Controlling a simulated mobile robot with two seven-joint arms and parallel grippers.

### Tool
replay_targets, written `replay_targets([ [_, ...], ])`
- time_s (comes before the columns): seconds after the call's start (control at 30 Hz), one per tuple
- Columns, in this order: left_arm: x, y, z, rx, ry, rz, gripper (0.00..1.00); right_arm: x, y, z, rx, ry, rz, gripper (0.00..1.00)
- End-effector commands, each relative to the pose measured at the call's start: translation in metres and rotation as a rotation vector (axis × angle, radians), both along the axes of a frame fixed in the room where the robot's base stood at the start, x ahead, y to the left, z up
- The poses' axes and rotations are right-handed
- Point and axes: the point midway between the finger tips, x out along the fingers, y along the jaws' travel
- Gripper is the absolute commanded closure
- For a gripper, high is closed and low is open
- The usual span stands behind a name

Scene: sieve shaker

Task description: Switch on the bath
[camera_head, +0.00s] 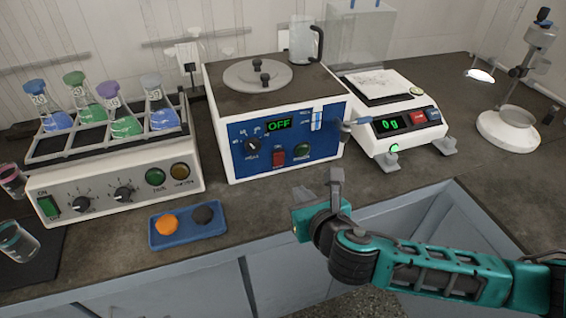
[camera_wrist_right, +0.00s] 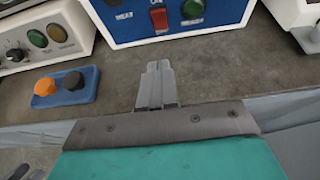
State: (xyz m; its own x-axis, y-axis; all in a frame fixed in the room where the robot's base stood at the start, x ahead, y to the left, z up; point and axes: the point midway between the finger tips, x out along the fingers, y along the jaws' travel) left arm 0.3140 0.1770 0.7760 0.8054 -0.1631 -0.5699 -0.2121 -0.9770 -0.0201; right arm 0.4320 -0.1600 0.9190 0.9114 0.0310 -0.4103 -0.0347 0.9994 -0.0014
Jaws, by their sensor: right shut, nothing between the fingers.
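The bath is the white box with a blue front panel (camera_head: 240,160), standing at the middle of the bench. Its green display (camera_head: 279,125) reads OFF. On the panel are a black knob (camera_head: 253,145), a red rocker switch (camera_head: 278,157) and a green round button or lamp (camera_head: 302,151). The red switch also shows in the right wrist view (camera_wrist_right: 159,19). My right gripper (camera_head: 303,194) is shut and empty, low over the bench in front of the bath. In its wrist view the fingertips (camera_wrist_right: 158,66) point toward the panel, with a gap. My left gripper is out of view.
A shaker (camera_head: 120,190) with several flasks stands left. A blue tray (camera_head: 190,240) with an orange and a black cap lies in front. A balance (camera_head: 393,125) reading 0 g is right, near a stand (camera_head: 508,128). Bare bench lies before the bath.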

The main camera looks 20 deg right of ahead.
Motion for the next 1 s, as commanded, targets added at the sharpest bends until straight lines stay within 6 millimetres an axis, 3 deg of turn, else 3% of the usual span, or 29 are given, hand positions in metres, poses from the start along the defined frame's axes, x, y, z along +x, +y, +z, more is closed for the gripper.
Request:
replay_targets([
  [0.5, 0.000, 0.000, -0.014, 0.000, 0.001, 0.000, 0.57, 0.087, 0.003, -0.039, 0.002, -0.002, -0.003, 1.00],
  [0.6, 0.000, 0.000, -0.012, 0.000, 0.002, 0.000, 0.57, 0.102, 0.004, -0.030, 0.003, -0.005, -0.001, 1.00],
  [0.8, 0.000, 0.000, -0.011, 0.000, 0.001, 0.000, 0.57, 0.119, 0.004, -0.025, 0.002, -0.001, -0.001, 1.00],
  [1.0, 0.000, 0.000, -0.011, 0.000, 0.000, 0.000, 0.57, 0.123, 0.004, -0.023, 0.002, 0.000, 0.000, 1.00],
])
